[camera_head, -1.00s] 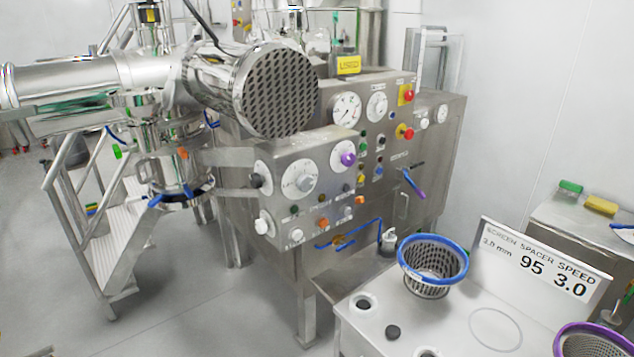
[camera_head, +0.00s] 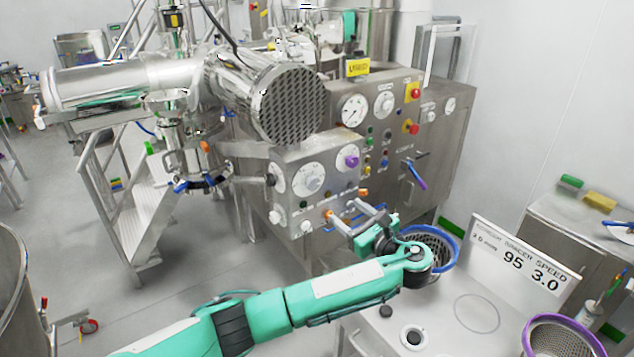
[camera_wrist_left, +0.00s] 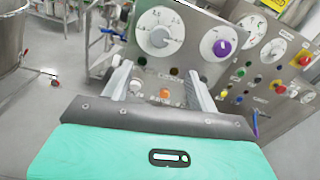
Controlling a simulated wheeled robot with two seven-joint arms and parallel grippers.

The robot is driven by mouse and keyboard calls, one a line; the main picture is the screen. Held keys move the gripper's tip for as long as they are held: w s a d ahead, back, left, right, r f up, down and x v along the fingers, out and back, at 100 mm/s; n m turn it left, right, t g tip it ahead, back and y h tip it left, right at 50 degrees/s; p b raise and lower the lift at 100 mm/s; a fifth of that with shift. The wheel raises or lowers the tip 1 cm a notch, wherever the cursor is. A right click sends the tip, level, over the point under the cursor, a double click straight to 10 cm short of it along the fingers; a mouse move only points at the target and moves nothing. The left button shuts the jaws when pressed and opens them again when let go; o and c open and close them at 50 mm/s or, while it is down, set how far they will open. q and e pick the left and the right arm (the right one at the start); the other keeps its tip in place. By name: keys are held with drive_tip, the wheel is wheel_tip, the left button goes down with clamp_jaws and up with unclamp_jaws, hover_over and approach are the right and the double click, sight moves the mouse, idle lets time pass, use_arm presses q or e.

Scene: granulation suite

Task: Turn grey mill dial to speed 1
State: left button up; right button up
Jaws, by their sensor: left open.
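The grey dial (camera_head: 309,178) is a round white scale with a grey knob on the front of the steel control box (camera_head: 287,222). It also shows in the left wrist view (camera_wrist_left: 159,38), near the top. A smaller dial with a purple knob (camera_head: 351,161) sits to its right, seen too in the left wrist view (camera_wrist_left: 222,47). My left gripper (camera_head: 348,212) is open and empty in front of the box's lower part. Its two fingers (camera_wrist_left: 157,80) point toward the panel below the grey dial, not touching the knob. My right gripper is not in view.
Small buttons line the panel below the dials. A blue-rimmed basket (camera_head: 445,243) and a sign (camera_head: 517,262) reading 95 and 3.0 stand on the white table, close to my left wrist. A blue-handled lever (camera_head: 415,177) projects at the right.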

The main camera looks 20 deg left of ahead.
sight(315, 184)
use_arm(q)
drive_tip(key=p+x, duration=0.2)
drive_tip(key=x, duration=0.2)
drive_tip(key=p+x, duration=0.1)
drive_tip(key=x, duration=0.3)
drive_tip(key=r+p+x, duration=0.1)
drive_tip(key=p+x, duration=0.1)
drive_tip(key=x, duration=0.2)
drive_tip(key=shift+w+a+p, duration=0.1)
drive_tip(key=shift+a+p, duration=0.15)
drive_tip(key=shift+p, duration=0.1)
drive_tip(key=shift+w+a+f, duration=0.1)
drive_tip(key=shift+w+a, duration=0.3)
drive_tip(key=shift+a, duration=0.1)
